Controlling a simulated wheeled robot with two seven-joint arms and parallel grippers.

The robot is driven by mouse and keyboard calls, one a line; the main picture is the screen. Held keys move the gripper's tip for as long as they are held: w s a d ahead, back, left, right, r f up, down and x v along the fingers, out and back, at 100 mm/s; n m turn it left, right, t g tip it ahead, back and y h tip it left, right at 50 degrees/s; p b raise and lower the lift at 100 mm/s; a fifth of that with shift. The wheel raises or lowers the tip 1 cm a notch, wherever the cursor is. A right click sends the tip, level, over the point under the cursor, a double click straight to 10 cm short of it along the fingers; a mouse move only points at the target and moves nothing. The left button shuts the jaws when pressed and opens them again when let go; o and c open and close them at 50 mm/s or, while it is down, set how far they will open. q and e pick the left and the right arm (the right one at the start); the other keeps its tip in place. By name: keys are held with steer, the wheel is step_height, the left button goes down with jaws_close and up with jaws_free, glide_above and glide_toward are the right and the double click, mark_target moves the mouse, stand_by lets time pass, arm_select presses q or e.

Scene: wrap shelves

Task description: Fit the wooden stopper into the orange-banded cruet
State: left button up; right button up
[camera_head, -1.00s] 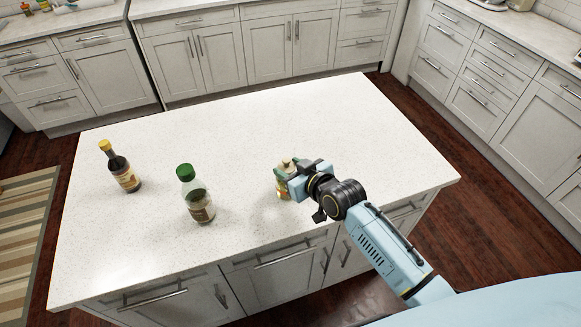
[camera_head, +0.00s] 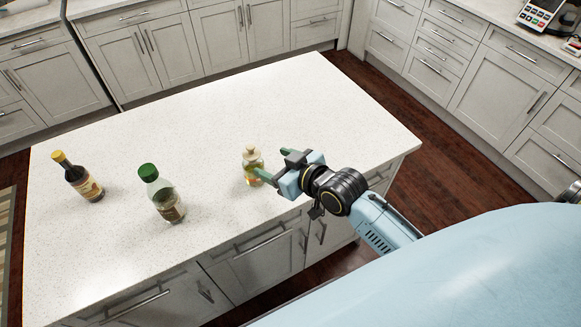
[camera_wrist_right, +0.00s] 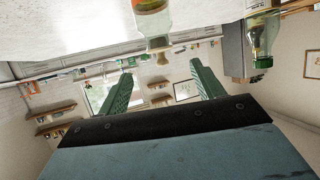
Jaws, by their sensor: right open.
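The cruet (camera_head: 253,171) is a small clear glass bottle with yellowish contents, upright near the island's front right. The wooden stopper (camera_head: 250,150) sits at its mouth; how deep it is seated I cannot tell. In the right wrist view, which is upside down, the orange-banded cruet (camera_wrist_right: 152,20) is at the top with the stopper (camera_wrist_right: 160,52) pointing down. My right gripper (camera_head: 272,164) is open and empty, just right of the cruet. Its green fingers (camera_wrist_right: 161,76) are apart, with the stopper beyond the gap between them. My left gripper is not in view.
A green-capped bottle (camera_head: 162,196) stands left of the cruet, and a dark yellow-capped bottle (camera_head: 77,178) farther left. The white island top (camera_head: 260,105) is clear behind the cruet. Its front edge runs close below my right gripper.

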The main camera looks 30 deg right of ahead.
steer(key=shift+v, duration=2.55)
steer(key=shift+s, duration=0.1)
